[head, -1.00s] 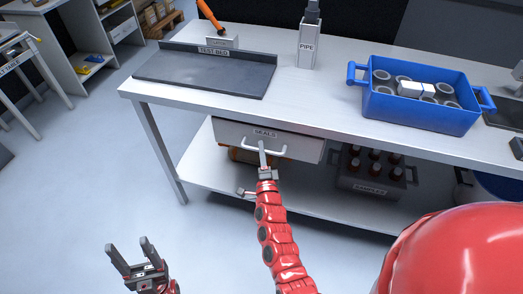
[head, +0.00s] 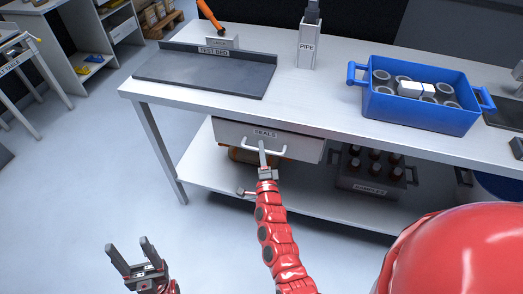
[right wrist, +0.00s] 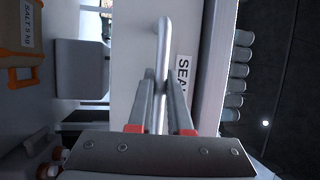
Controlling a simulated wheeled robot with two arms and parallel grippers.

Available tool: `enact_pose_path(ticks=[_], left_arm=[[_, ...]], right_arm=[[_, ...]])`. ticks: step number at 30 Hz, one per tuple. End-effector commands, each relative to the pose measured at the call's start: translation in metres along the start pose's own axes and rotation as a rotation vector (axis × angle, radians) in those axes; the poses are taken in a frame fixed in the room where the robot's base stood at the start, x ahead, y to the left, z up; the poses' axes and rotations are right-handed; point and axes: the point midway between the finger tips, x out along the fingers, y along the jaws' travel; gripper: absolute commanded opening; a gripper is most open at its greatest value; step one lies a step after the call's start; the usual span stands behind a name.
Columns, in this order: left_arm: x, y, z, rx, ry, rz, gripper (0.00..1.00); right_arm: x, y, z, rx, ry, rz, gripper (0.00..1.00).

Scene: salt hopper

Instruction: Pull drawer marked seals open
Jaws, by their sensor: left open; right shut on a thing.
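The drawer marked SEALS (head: 300,143) hangs under the workbench top, with a pale bar handle on its front. It looks closed or nearly so; I cannot tell exactly. My right gripper (head: 263,150) is at the handle (head: 282,154). In the right wrist view, the fingers (right wrist: 161,108) are shut around the handle bar (right wrist: 164,45), beside the partly hidden SEALS label (right wrist: 183,78). My left gripper (head: 138,252) is open and empty, low at the lower left, away from the bench.
On the bench (head: 300,90) are a dark test bed (head: 205,73), a pipe holder (head: 307,50) and a blue crate (head: 420,112) of grey cylinders. A crate of samples (head: 370,183) stands on the lower shelf. The floor before the bench's left end is clear.

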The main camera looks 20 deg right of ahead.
Motion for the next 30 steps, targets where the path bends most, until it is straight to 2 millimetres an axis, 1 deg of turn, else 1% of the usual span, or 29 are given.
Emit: enact_pose_path(ticks=[8, 11, 14, 17, 23, 24, 30], left_arm=[[0.0, 0.0, 0.0, 0.0, 0.0, 0.0, 0.61], [-0.001, 0.0, 0.0, 0.0, 0.0, 0.0, 0.61], [-0.002, 0.0, 0.0, 0.0, 0.0, 0.0, 0.61], [-0.004, 0.0, 0.001, 0.0, 0.0, 0.0, 0.61], [-0.005, 0.0, 0.001, 0.0, 0.0, 0.0, 0.61], [-0.004, 0.0, 0.001, 0.0, 0.0, 0.0, 0.61], [0.003, 0.0, -0.001, 0.0, 0.0, 0.0, 0.61]], right_arm=[[-0.004, 0.001, 0.002, 0.001, -0.001, 0.003, 0.0], [-0.013, 0.001, 0.005, 0.0, -0.002, 0.005, 0.0], [-0.029, -0.004, 0.012, 0.003, -0.002, 0.003, 0.0], [-0.053, -0.006, 0.022, 0.002, -0.003, 0.007, 0.0], [-0.109, -0.019, 0.045, 0.002, -0.005, 0.007, 0.0], [-0.12, -0.021, 0.05, 0.003, -0.005, 0.008, 0.0], [-0.169, -0.034, 0.071, 0.002, -0.008, 0.008, 0.0]])
